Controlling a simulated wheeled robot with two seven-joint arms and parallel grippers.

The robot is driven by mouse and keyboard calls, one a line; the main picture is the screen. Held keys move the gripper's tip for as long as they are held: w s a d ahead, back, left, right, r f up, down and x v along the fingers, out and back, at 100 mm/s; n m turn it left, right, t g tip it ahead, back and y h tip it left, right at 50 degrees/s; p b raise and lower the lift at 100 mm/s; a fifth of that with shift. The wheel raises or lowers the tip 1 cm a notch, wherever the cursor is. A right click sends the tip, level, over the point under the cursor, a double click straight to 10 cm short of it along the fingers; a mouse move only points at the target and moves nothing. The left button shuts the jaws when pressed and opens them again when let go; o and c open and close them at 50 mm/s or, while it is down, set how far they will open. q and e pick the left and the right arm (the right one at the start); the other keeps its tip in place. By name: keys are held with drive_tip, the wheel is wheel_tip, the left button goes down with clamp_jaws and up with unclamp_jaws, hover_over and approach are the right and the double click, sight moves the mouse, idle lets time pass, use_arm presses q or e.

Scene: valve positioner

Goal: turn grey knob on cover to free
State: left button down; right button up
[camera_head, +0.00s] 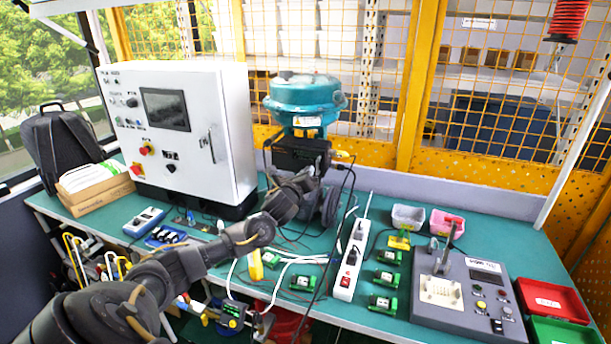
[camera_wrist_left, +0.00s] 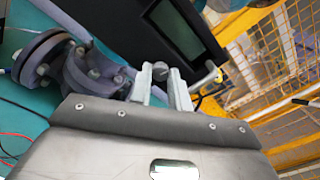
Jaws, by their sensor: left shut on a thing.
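The valve positioner (camera_head: 298,150) is a dark box mounted under a teal actuator (camera_head: 303,97) at the back middle of the bench. Its cover (camera_wrist_left: 152,42) has a dark display window (camera_wrist_left: 177,30) in the left wrist view. The grey knob (camera_wrist_left: 160,71) shows between the two light fingers of my left gripper (camera_wrist_left: 162,82), which is shut on it. In the head view my left arm reaches up from the lower left, and its gripper (camera_head: 318,170) is at the positioner's lower front. The knob is too small and hidden to make out there. My right gripper is in neither view.
A grey flanged pipe (camera_wrist_left: 85,68) lies left of my gripper. A white control cabinet (camera_head: 183,132) stands left of the valve. A white power strip (camera_head: 350,262), cables and a grey test box (camera_head: 468,295) occupy the bench right of my arm.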

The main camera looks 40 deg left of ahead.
use_arm(q)
drive_tip(key=n+p, duration=0.1)
drive_tip(key=n, duration=1)
drive_tip(key=shift+p, duration=0.3)
drive_tip(key=shift+n, duration=0.3)
drive_tip(key=c, duration=1.6)
unclamp_jaws()
drive_tip(key=shift+s, duration=0.1)
drive_tip(key=shift+b+v, duration=1.65)
drive_tip(key=shift+v, duration=3.7)
